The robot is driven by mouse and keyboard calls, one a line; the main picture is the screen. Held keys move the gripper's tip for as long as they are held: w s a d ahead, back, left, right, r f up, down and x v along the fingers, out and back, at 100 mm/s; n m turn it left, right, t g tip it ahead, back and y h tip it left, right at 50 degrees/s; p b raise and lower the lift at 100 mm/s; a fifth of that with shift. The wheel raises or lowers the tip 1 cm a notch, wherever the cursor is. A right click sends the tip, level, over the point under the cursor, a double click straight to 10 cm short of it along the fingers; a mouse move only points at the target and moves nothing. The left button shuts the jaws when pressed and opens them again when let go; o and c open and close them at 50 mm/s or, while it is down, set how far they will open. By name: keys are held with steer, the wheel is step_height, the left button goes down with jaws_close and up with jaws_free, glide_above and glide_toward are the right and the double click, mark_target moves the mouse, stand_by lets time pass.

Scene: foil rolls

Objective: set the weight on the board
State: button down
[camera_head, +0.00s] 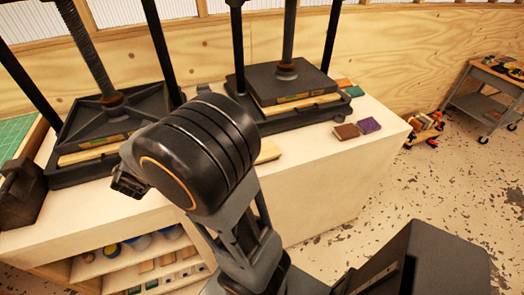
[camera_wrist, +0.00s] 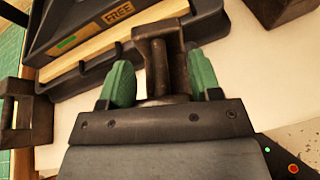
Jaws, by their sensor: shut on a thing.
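My gripper (camera_wrist: 163,90) has green fingertips on both sides of a dark, worn metal weight (camera_wrist: 160,48) and is shut on it. The weight has a blocky, handle-like top; its lower part is hidden by the gripper body. In the head view my gripper (camera_head: 128,184) is mostly hidden behind my arm, in front of the left press. A pale board (camera_head: 92,153) lies in that press, and its edge shows in the wrist view (camera_wrist: 90,47) beyond the weight. Another pale board (camera_head: 268,152) lies partly hidden behind my arm. I cannot tell which board is meant.
The left press (camera_head: 120,95) and right press (camera_head: 290,85) stand on the white bench (camera_head: 345,170). A dark handled block (camera_head: 22,190) stands at the left, near a green mat (camera_head: 22,137). Brown (camera_head: 346,131) and purple (camera_head: 369,125) blocks lie at the right.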

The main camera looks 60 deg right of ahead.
steer(key=s+d+r+m+g+h+b, duration=0.1)
steer(key=s+d+r+m+g+h, duration=0.4)
steer(key=s+d+m+g, duration=0.8)
steer(key=s+d+r+m+g+y, duration=0.25)
steer(key=s+g, duration=0.25)
steer(key=s, duration=0.5)
glide_above(264, 152)
steer(key=w, duration=0.1)
steer(key=shift+y, duration=0.25)
steer(key=shift+w+a+f, duration=0.1)
steer(key=shift+a+f, duration=0.05)
steer(key=shift+f, duration=5.3)
steer(key=shift+f+p, duration=0.45)
steer(key=shift+f, duration=1)
